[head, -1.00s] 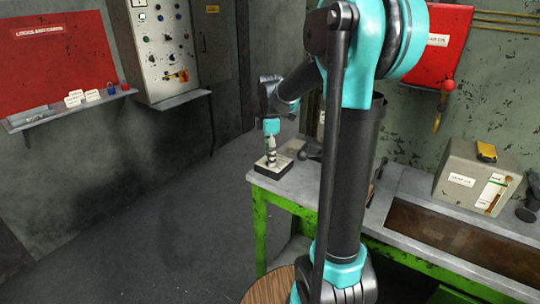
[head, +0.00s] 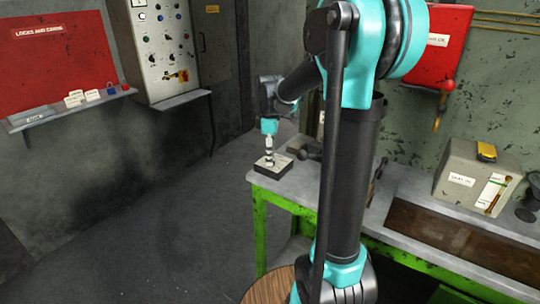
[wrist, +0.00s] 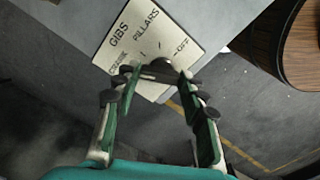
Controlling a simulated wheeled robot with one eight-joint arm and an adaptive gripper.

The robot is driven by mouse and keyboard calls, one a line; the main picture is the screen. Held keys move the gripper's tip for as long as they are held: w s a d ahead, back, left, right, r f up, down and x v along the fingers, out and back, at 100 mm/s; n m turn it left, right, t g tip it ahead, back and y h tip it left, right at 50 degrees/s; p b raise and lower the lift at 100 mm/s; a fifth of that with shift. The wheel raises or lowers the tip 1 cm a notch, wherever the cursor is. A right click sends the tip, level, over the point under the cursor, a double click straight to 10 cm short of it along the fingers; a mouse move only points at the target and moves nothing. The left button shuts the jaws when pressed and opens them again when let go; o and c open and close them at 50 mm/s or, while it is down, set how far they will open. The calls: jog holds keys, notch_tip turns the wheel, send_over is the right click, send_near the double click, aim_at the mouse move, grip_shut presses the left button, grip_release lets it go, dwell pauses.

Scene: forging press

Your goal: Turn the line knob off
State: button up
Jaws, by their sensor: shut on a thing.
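The line knob (wrist: 162,70) is a dark knob on a pale selector plate (wrist: 115,62) marked GIBS, PILLARS, OFF and one partly covered word. The plate tops a small box (head: 264,172) on the left end of the green bench. My gripper (wrist: 158,80) has its two fingers closed on the knob from either side. In the head view my gripper (head: 268,153) points down onto the box. The fingers cover part of the knob, and I cannot tell which mark it points to.
The grey bench top (head: 285,186) holds dark tools (head: 310,151) beside the box. A grey box (head: 462,180) stands farther right. A control panel (head: 165,45) and a red board (head: 60,65) are on the back left wall. The floor at left is clear.

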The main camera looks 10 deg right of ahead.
jog(key=m, duration=0.5)
jog(key=shift+m, duration=0.3)
jog(key=m, duration=1.2)
jog(key=shift+s+m, duration=0.1)
jog(key=shift+m, duration=0.2)
jog(key=m, duration=0.5)
jog(key=shift+m, duration=0.3)
jog(key=o, duration=1.2)
jog(key=shift+c, duration=0.2)
